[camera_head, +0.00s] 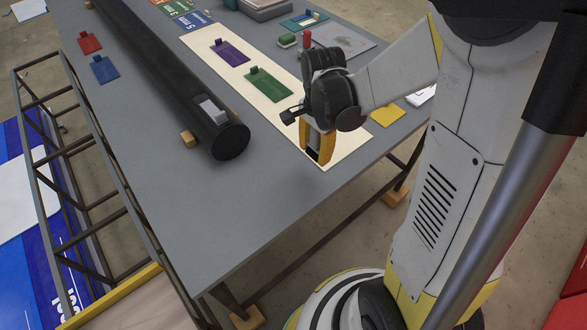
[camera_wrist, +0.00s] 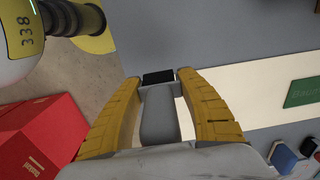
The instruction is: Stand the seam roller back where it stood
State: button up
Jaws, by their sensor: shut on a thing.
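My gripper (camera_head: 319,146) is low over the near right end of the cream strip (camera_head: 327,159). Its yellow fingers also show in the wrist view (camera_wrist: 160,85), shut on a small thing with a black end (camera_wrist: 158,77). I take this for the seam roller, but most of its shape is hidden. In the head view only a dark patch shows between the fingers. I cannot tell whether it touches the surface below.
Green (camera_head: 268,86) and purple (camera_head: 230,52) plates lie on the strip. A red-topped item (camera_head: 306,39) stands behind my gripper. The table's near part is clear.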

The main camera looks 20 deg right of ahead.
jog(key=b, duration=0.1)
send_over(290, 170)
notch_tip(290, 170, down, 4)
jog(key=shift+f, duration=0.1)
jog(key=shift+s+f+b, duration=0.1)
jog(key=shift+f+b, duration=0.8)
jog(key=shift+f, duration=1)
jog(key=shift+f, duration=0.25)
jog(key=o, duration=1.3)
jog(key=shift+c, duration=0.2)
jog(key=shift+o, duration=0.2)
jog(key=shift+r, duration=0.1)
